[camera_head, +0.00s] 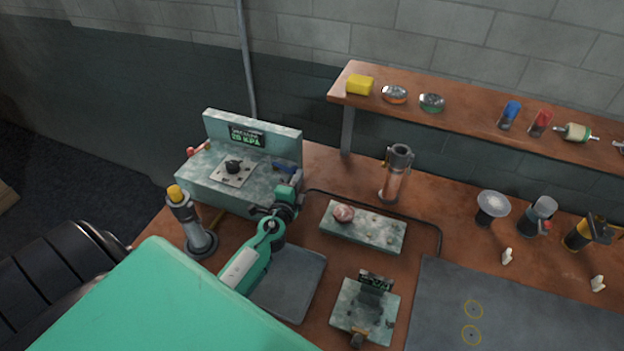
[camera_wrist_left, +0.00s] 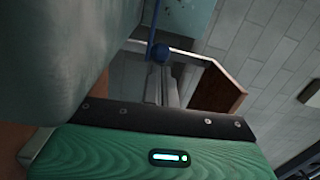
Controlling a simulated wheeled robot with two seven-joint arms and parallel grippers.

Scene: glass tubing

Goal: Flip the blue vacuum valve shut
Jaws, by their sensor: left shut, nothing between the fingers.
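The blue vacuum valve handle (camera_head: 286,168) is on the right part of the pale green vacuum unit (camera_head: 213,188). In the left wrist view a blue rounded end with a thin stem (camera_wrist_left: 160,50) shows just beyond my fingertips. My left gripper (camera_head: 289,187) is shut and empty, close in front of the blue handle. It also shows in the left wrist view (camera_wrist_left: 161,72), fingers together. I cannot tell whether the fingertips touch the handle. My right gripper is not in view.
The unit has a display (camera_head: 247,136) reading about 20 KPA, a black knob (camera_head: 234,166) and a red handle (camera_head: 198,149). A yellow-topped post (camera_head: 190,220) stands left of my arm. A stone-coloured block (camera_head: 363,228) and a glass cylinder (camera_head: 396,174) stand to the right.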

